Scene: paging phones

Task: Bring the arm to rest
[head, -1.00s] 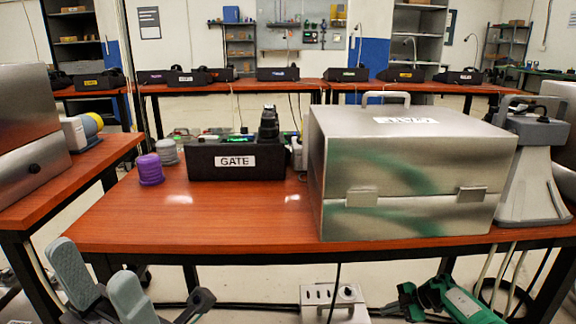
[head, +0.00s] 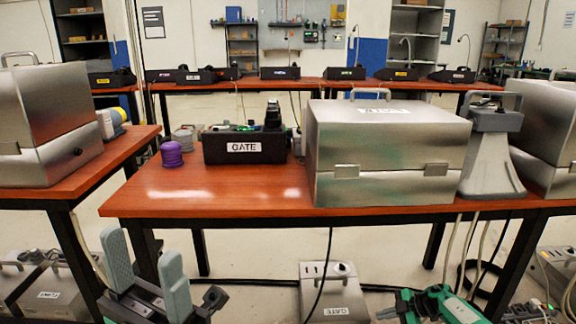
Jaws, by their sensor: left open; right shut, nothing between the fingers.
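My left gripper (head: 143,264) is at the lower left of the head view, in front of the main table's front edge and below the top. Its two grey padded fingers point up with a wide gap between them. No object shows between them. My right gripper is not in view. A dark box labelled GATE (head: 215,152) stands on the wooden table (head: 230,190), with an upright black handset (head: 273,115) at its right end.
A metal case (head: 390,155) and grey stand (head: 492,160) fill the table's right side. A purple knobbed piece (head: 172,154) stands left of the GATE box. A metal box (head: 332,292), cables and a green labelled device (head: 458,310) are low in front. The table's front left is clear.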

